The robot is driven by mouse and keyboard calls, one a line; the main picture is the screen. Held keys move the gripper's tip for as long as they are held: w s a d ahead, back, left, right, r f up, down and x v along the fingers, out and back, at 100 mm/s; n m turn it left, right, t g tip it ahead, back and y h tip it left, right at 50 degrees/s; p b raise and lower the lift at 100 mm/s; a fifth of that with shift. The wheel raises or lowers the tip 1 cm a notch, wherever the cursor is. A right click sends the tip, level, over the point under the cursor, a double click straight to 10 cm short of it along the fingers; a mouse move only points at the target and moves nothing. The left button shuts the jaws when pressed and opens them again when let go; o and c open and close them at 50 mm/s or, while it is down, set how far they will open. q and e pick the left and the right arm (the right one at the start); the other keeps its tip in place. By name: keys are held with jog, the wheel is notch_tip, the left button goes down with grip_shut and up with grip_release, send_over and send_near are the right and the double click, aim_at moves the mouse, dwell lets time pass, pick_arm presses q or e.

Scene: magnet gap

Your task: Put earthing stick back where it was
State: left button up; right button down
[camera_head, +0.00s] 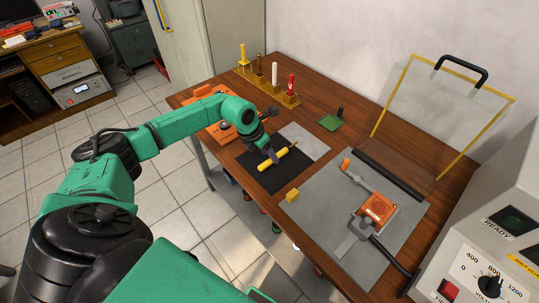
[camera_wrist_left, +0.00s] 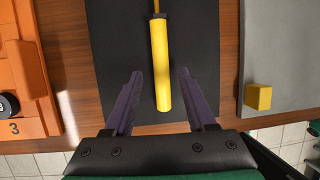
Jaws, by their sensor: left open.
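The earthing stick (camera_head: 281,157) is a yellow rod lying on a black mat (camera_head: 255,178) on the wooden bench. In the left wrist view the yellow stick (camera_wrist_left: 161,60) points away from me, with a thinner far part running out of the top of the view. My left gripper (camera_head: 267,152) is low over the mat at the stick. In the left wrist view its two purple fingers (camera_wrist_left: 160,78) are open, one on each side of the stick's near end, with a gap on both sides. My right gripper is not in view.
A wooden rack (camera_head: 265,86) with several coloured upright pieces stands behind the mat. An orange case (camera_head: 205,116) is left of it. Right are a yellow block (camera_head: 292,196), a grey plate (camera_head: 330,238) with an orange device (camera_head: 378,207), a clear yellow-edged shield (camera_head: 395,95) and a control box (camera_head: 490,235).

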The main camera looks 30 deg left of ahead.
pick_arm(q)
jog(key=b+v, duration=0.2)
jog(key=v, duration=0.9)
jog(key=shift+s, duration=0.1)
